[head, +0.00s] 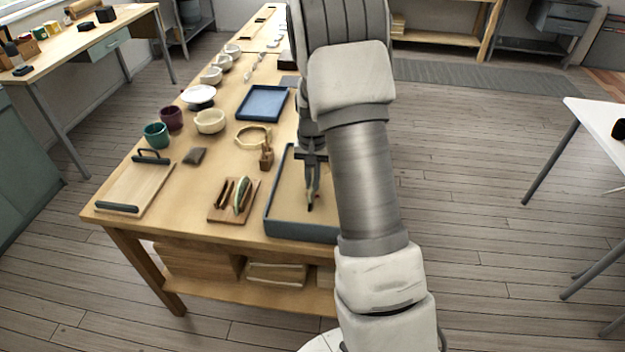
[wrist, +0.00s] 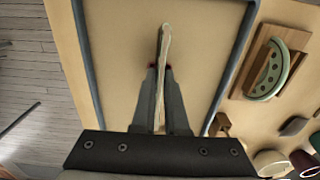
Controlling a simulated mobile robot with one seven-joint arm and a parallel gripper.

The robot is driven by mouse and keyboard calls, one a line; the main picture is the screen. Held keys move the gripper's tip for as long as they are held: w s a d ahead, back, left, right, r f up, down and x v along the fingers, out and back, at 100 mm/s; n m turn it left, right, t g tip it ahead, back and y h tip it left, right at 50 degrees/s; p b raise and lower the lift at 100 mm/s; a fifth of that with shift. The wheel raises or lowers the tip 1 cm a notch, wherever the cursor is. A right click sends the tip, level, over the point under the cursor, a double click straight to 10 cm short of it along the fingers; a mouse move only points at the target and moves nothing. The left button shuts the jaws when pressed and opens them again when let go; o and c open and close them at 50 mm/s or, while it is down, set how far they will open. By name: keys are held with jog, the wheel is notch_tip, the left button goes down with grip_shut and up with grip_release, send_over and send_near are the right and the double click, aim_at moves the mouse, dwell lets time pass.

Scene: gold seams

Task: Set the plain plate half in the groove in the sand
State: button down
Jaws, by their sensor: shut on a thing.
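My gripper (head: 311,205) is shut on the plain plate half, pointing down over the sand tray (head: 300,231). In the wrist view the plate half (wrist: 165,42) is a thin cream strip, seen nearly edge-on between the fingertips (wrist: 160,68). It stands on edge above the pale sand (wrist: 120,50) inside the tray's grey-blue walls. I cannot tell whether its lower edge touches the sand. I cannot make out the groove. In the head view my arm hides the right part of the tray.
A wooden rack (head: 219,213) left of the tray holds a green-rimmed piece (head: 242,195). A small wooden block (head: 266,158) stands close to the tray's left wall. A blue tray (head: 263,103), bowls, cups and a handled board (head: 135,188) fill the table farther left and back.

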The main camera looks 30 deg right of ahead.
jog(key=shift+f+b, duration=1.15)
jog(key=shift+f, duration=0.45)
dwell(1.7)
jog(key=shift+c, duration=1.9)
grip_release()
jog(key=shift+r+p, duration=2)
jog(key=shift+r, duration=1)
